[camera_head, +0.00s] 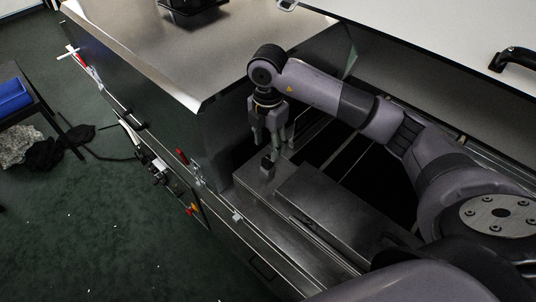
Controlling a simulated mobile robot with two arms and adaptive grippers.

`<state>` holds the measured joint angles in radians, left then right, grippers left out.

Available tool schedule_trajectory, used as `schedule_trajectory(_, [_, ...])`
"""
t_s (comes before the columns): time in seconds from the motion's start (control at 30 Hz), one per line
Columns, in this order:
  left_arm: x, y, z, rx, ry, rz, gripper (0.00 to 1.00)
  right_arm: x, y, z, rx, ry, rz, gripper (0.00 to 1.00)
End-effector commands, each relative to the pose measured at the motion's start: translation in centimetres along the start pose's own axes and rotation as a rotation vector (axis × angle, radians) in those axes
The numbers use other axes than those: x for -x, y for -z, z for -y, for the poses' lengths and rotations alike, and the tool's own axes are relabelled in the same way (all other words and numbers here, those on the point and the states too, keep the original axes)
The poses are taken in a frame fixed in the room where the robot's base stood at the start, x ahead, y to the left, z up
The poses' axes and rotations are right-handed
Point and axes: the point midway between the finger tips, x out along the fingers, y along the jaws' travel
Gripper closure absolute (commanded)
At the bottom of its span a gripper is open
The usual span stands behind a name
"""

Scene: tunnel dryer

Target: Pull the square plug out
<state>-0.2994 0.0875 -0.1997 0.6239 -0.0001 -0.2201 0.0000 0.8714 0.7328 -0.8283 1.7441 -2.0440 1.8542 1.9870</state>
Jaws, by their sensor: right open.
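My right gripper (270,135) reaches in from the right and points down, with its fingers apart and nothing visible between them. A small dark block (267,166), which looks like the square plug, stands upright on a grey metal ledge (250,178). It is just below my right fingertips. A small gap seems to separate them, but I cannot tell for sure whether they touch. My left gripper is not in view.
A flat metal box (335,215) lies right of the plug, beside a dark opening (375,185). A steel worktop (190,50) rises behind. A raised white lid (430,30) hangs at upper right.

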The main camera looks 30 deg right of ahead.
Motion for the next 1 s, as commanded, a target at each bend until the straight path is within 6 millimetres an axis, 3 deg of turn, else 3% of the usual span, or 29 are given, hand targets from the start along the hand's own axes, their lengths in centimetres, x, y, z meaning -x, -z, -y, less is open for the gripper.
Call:
schedule_trajectory(0.03, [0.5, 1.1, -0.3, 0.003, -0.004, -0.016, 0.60, -0.9, 0.1, 0.2, 0.000, 0.006, -0.001, 0.53])
schedule_trajectory(0.13, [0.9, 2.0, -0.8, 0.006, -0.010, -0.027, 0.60, -2.8, 0.1, 0.1, 0.000, 0.004, -0.002, 0.53])
schedule_trajectory(0.4, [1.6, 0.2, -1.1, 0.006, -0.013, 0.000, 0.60, -6.1, 0.1, 0.0, 0.001, 0.001, -0.001, 0.53])
schedule_trajectory(0.8, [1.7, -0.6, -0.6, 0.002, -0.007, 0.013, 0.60, -6.8, 0.1, 0.0, 0.002, 0.000, -0.001, 0.54])
schedule_trajectory(1.0, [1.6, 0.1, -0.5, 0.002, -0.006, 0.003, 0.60, -6.7, 0.0, 0.0, 0.001, 0.000, -0.001, 0.67])
